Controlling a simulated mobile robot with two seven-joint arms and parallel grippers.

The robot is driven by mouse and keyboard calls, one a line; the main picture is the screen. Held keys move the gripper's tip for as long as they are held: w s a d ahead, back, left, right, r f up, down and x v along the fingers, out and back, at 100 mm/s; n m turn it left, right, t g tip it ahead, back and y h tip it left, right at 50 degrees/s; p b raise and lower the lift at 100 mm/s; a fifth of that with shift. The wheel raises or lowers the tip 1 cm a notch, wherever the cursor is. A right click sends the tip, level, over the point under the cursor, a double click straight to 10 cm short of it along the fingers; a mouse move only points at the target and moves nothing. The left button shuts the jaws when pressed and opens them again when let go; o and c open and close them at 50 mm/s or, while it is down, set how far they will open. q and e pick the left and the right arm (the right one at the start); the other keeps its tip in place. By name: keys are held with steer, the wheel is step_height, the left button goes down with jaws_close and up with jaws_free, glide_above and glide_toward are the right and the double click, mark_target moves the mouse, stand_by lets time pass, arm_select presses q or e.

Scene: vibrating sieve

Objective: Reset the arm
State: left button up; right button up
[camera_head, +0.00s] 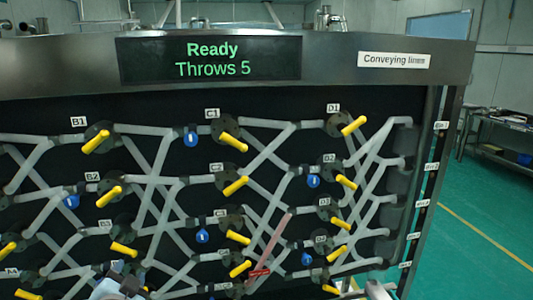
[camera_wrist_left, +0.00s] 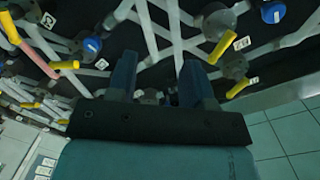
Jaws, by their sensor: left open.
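My left gripper (camera_head: 118,284) is at the bottom edge of the head view, in front of the lower left part of the pipe panel, and only partly shows. In the left wrist view its two dark blue fingers (camera_wrist_left: 160,82) stand apart with nothing held between them. Beyond the fingers are clear pipes, yellow valve handles and dark valve bodies of the panel. I cannot tell whether the fingers touch the panel. My right gripper does not show clearly; only a pale part (camera_head: 378,291) sits at the bottom edge.
The black panel carries rows of yellow-handled valves (camera_head: 236,187), such as C1, and blue tags (camera_head: 191,138). A display (camera_head: 209,60) above reads "Ready, Throws 5". A sign (camera_head: 394,60) reads "Conveying linem". Green floor (camera_head: 480,215) is open at right, with a metal bench (camera_head: 505,125) beyond.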

arm_select(q)
steer(key=s+d+f+n+g+h+p, duration=0.1)
steer(key=s+d+f, duration=0.3)
steer(key=s+f, duration=0.4)
steer(key=s+d+f+n+g+h+p, duration=0.1)
steer(key=s+d+f+h, duration=0.3)
steer(key=s+f, duration=0.4)
steer(key=s+d+f+n+g+h+p, duration=0.1)
steer(key=s+d+f+g+h, duration=0.1)
steer(key=s+d+f, duration=0.3)
steer(key=s+f+g, duration=0.1)
steer(key=s+f, duration=0.2)
steer(key=shift+d+f+h, duration=0.2)
steer(key=shift+d+h, duration=0.05)
steer(key=shift+h, duration=0.05)
